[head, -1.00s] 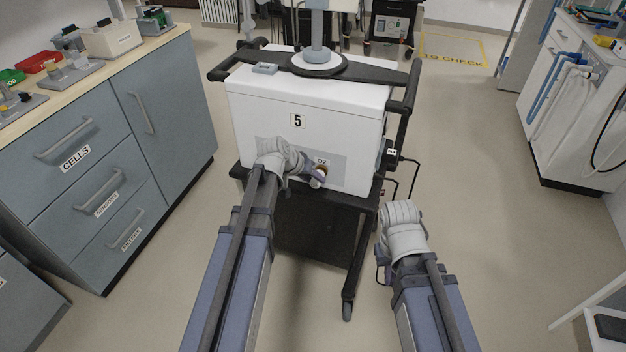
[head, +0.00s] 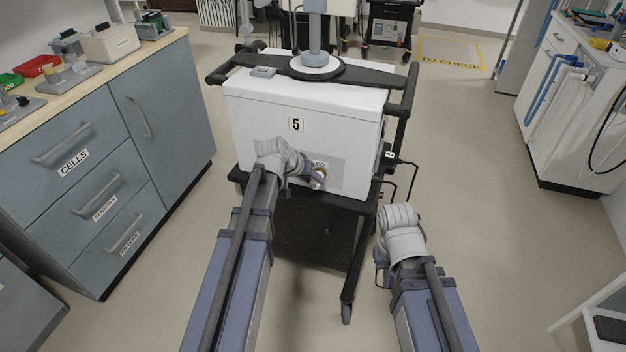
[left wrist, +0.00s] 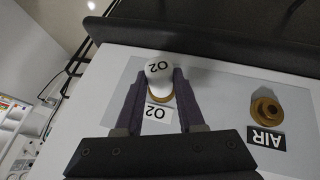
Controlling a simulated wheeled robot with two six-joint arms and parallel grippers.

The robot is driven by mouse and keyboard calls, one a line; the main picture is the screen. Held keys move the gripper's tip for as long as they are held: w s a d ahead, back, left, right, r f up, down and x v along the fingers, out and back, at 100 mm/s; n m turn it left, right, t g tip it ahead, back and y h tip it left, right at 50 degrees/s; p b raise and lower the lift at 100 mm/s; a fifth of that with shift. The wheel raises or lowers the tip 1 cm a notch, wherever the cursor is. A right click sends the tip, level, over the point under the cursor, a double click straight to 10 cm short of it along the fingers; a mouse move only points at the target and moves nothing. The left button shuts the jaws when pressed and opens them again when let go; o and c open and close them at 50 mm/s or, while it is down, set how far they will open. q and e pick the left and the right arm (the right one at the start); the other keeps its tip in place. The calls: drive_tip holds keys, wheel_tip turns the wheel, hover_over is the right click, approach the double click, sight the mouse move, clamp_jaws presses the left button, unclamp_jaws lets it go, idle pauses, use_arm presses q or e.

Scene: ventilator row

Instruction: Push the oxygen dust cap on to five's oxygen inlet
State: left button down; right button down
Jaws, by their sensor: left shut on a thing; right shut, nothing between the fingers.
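The white oxygen dust cap (left wrist: 159,67), marked O2, is between the fingers of my left gripper (left wrist: 162,80), which is shut on it. Five's brass oxygen inlet (left wrist: 161,97) shows right beside the cap, partly covered by it; I cannot tell whether the cap is seated or only in front. An O2 label (left wrist: 157,113) is next to the inlet. In the head view my left gripper (head: 316,178) is at the front panel of the white ventilator (head: 262,105) marked 5. My right gripper (head: 399,220) is low, right of the cart, its fingers largely hidden by the wrist.
A brass air inlet (left wrist: 265,108) with an AIR label (left wrist: 266,137) is on the same panel. The ventilator's black cart (head: 347,205) has a post and cables at its right. A drawer cabinet (head: 95,165) stands left. Open floor lies right of the cart.

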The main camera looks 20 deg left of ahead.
use_arm(q)
drive_tip(key=shift+w, duration=0.2)
drive_tip(key=shift+c, duration=2.2)
unclamp_jaws()
drive_tip(key=shift+s, duration=0.1)
drive_tip(key=p+v, duration=0.6)
drive_tip(key=v, duration=0.1)
drive_tip(key=shift+s+r, duration=0.2)
drive_tip(key=shift+r, duration=0.15)
